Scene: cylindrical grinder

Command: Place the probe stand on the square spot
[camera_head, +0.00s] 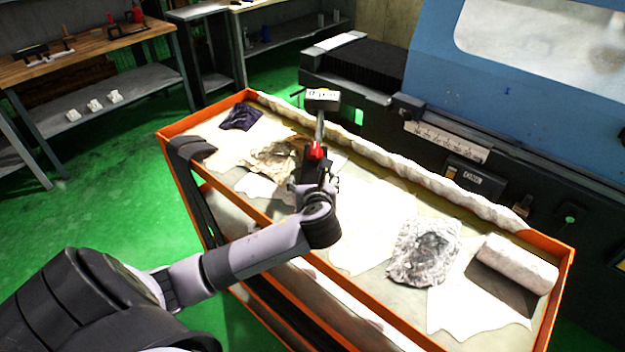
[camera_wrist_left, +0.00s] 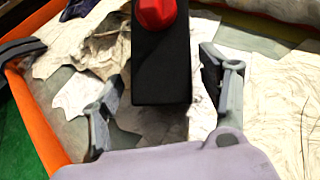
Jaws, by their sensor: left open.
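The probe stand (camera_head: 314,170) has a black block base, a red knob, a thin rod and a small boxed gauge on top. It stands upright over the orange-framed cart top. In the left wrist view its black block (camera_wrist_left: 160,65) lies between the two fingers of my left gripper (camera_wrist_left: 157,85). The fingers are open, one on each side, with visible gaps to the block. In the head view my left gripper (camera_head: 315,187) is at the near side of the stand's base. I cannot make out a square spot. My right gripper is not in view.
The cart (camera_head: 180,128) has a raised orange rim. Its top holds paper sheets, crumpled foil (camera_head: 424,252), a white roll (camera_head: 517,264) and a dark cloth (camera_head: 240,117). The blue grinder (camera_head: 430,75) stands behind it. A workbench (camera_head: 85,58) is at the far left.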

